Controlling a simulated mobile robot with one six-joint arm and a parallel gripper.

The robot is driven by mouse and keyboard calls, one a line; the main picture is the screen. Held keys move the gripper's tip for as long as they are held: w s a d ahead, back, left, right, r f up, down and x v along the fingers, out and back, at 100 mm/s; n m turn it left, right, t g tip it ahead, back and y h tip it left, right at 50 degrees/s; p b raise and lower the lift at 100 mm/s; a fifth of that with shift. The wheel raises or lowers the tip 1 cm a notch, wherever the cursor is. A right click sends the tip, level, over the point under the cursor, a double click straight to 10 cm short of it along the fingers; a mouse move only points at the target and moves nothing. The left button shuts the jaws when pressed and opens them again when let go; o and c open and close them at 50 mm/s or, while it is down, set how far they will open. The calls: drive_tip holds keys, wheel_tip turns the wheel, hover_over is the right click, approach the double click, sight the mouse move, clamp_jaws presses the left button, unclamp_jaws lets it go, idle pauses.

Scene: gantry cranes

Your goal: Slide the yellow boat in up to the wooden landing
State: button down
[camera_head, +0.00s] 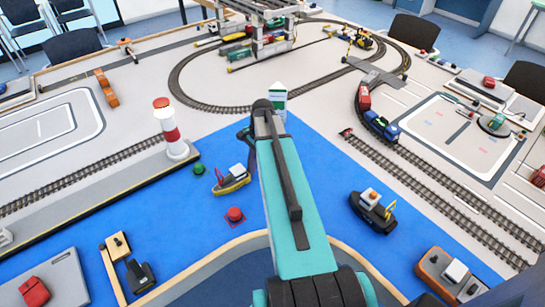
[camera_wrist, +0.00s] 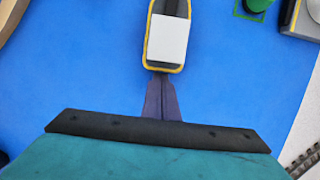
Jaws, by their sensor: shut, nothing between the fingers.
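The yellow boat (camera_head: 233,187), with a white cabin and dark deck, floats on the blue water left of my arm. In the wrist view the boat (camera_wrist: 178,68) is at top centre, its far end cut off by the frame. My gripper (camera_wrist: 161,80) is shut and empty, its fingertips at the boat's near end; I cannot tell if they touch. In the head view the gripper (camera_head: 250,168) is low at the boat's right end, partly hidden by my arm. A wooden landing (camera_head: 112,274), a narrow strip, is at lower left, apart from the boat.
A red buoy (camera_head: 235,215) is just below the boat and a green buoy (camera_head: 198,169) is to its left. A red-and-white lighthouse (camera_head: 169,130) stands on the quay behind. A dark boat (camera_head: 373,212) is to the right. Open water lies between the yellow boat and landing.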

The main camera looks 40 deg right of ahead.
drive_tip(key=shift+w+a+p, duration=0.3)
drive_tip(key=shift+a+p, duration=0.1)
drive_tip(key=shift+a, duration=3.65)
drive_tip(key=shift+w+a+p, duration=0.25)
drive_tip(key=shift+a+p, duration=0.15)
drive_tip(key=shift+a, duration=3.6)
drive_tip(key=shift+w+a+p, duration=0.3)
drive_tip(key=shift+a+p, duration=0.1)
drive_tip(key=shift+a, duration=3.65)
